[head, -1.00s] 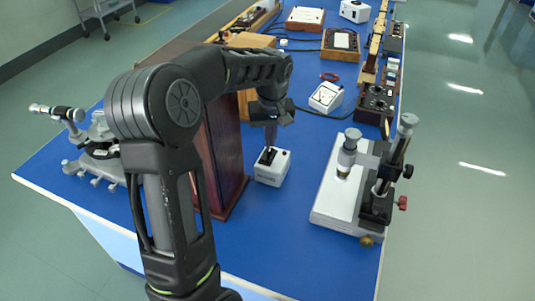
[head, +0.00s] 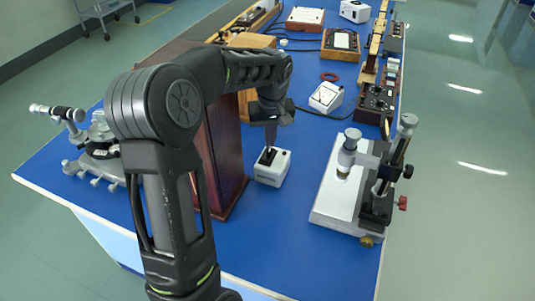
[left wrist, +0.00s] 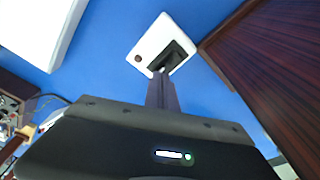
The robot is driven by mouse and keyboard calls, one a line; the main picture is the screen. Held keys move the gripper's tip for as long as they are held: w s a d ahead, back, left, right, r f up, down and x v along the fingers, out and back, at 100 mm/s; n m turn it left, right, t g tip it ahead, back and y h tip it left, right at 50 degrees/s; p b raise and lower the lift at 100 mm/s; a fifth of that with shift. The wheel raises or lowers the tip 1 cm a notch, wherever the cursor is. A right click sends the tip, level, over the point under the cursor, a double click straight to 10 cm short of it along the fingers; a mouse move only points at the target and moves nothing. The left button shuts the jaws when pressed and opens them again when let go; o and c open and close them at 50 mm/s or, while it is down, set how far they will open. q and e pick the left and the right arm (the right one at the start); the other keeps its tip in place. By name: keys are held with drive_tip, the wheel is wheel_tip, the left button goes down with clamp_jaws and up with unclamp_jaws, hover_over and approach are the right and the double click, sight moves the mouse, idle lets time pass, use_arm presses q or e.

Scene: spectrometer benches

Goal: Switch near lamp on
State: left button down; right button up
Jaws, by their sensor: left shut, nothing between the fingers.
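A small white switch box (head: 271,176) with a black rocker on top stands on the blue bench (head: 262,234), just right of a dark red wooden cabinet. My left gripper (head: 269,153) is shut and empty, pointing down with its fingertips at the black rocker. In the left wrist view the shut fingers (left wrist: 161,76) reach the black rocker of the white box (left wrist: 145,42); whether they touch it is hard to tell. A small round dark red spot shows on the box top. The lamp itself cannot be made out. My right gripper is not in view.
The dark red cabinet (head: 226,150) stands close left of the box. A white-based microscope (head: 335,195) stands to the right. Another white box (head: 326,97) and several instruments lie farther back.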

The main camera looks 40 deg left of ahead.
sight(270, 150)
use_arm(q)
drive_tip(key=shift+f+b, duration=0.7)
drive_tip(key=shift+f, duration=0.25)
idle(0.6)
drive_tip(key=shift+r+p, duration=2.6)
drive_tip(key=shift+r, duration=1)
